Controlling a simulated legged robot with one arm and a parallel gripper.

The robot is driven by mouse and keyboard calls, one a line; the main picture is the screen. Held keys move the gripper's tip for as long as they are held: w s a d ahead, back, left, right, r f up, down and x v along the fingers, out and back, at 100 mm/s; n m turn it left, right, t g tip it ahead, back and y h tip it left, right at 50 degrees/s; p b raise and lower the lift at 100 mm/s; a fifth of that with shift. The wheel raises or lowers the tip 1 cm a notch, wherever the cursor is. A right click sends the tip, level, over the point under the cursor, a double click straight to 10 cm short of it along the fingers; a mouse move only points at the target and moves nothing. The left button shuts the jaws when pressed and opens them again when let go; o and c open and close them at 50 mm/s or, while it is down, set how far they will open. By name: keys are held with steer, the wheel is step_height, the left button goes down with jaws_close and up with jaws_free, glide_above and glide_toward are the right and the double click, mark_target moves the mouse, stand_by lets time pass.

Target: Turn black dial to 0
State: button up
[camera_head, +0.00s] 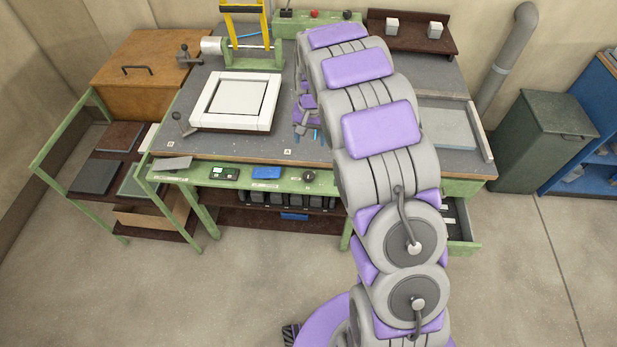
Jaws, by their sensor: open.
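A small round black dial (309,176) sits on the green front rail of the bench, right of a blue device (267,173). Its pointer and markings are too small to read. My gripper (308,133) is above the grey benchtop (240,146), behind the dial and near the label "A". It is open, with nothing seen between its fingers. It is apart from the dial. My arm hides part of the bench to the right of the gripper.
A white square frame (208,100) lies left of my gripper. A green box (291,22) with a red button and dark knobs stands at the back. A green device with a display (224,173) is on the front rail. An open drawer (461,232) juts out at right.

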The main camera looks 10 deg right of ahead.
steer(key=m, duration=0.2)
steer(key=b, duration=0.4)
glide_toward(309, 174)
step_height(309, 174, down, 9)
steer(key=shift+a, duration=0.2)
steer(key=c, duration=1.1)
steer(key=shift+o, duration=0.2)
steer(key=shift+r, duration=0.1)
